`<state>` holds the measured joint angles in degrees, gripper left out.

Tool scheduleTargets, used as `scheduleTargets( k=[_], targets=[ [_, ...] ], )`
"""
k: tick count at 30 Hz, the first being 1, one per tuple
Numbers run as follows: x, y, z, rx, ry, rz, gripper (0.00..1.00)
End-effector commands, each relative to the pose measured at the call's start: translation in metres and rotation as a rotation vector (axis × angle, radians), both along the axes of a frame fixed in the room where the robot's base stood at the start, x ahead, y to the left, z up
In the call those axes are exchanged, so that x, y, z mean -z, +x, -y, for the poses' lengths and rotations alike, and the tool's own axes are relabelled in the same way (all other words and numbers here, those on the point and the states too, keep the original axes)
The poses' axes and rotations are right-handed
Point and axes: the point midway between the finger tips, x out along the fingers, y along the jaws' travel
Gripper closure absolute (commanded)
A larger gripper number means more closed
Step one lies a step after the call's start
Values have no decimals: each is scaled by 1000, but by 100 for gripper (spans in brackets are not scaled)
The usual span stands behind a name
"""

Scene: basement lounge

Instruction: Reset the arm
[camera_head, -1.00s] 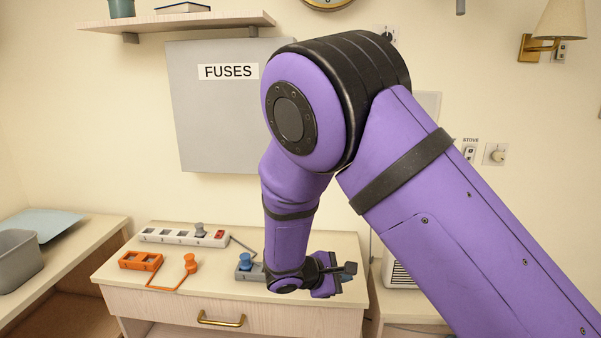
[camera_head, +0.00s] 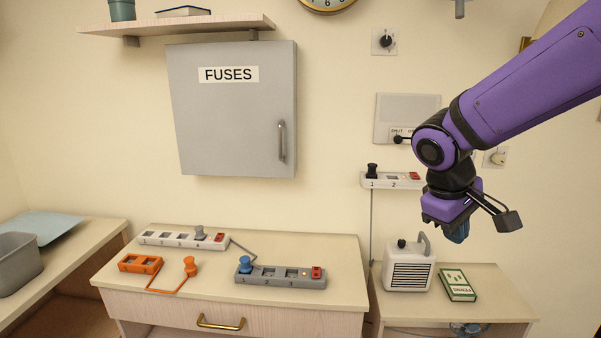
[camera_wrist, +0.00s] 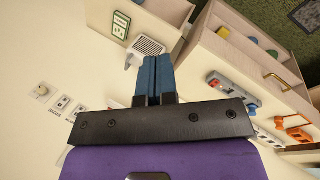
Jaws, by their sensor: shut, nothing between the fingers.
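My gripper (camera_head: 457,235) hangs at the right in the head view, with the purple arm coming in from the upper right. Its blue fingers point downward, above and to the right of the white heater-like box. In the wrist view the two blue fingers (camera_wrist: 159,76) lie side by side, closed, with nothing between them. The gripper is in free air and touches nothing that I can see.
A grey FUSES cabinet (camera_head: 236,125) hangs on the wall, shut. The drawer table (camera_head: 215,290) holds white, grey and orange power strips. A white box (camera_head: 409,270) and a green book (camera_head: 457,285) stand below my gripper. A small strip (camera_head: 392,181) is on the wall.

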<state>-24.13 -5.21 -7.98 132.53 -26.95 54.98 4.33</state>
Motion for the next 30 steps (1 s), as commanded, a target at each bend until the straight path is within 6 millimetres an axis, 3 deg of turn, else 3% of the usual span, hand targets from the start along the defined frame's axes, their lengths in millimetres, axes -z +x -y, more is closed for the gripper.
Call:
scheduleTargets(
  k=[9,18,24,30],
  targets=[
    [-46,-65,28,180,217,149,100],
    [-72,-127,37,318,386,310,100],
    [-80,-153,35,374,455,393,100],
    [-81,-161,34,390,477,420,100]
  ],
)
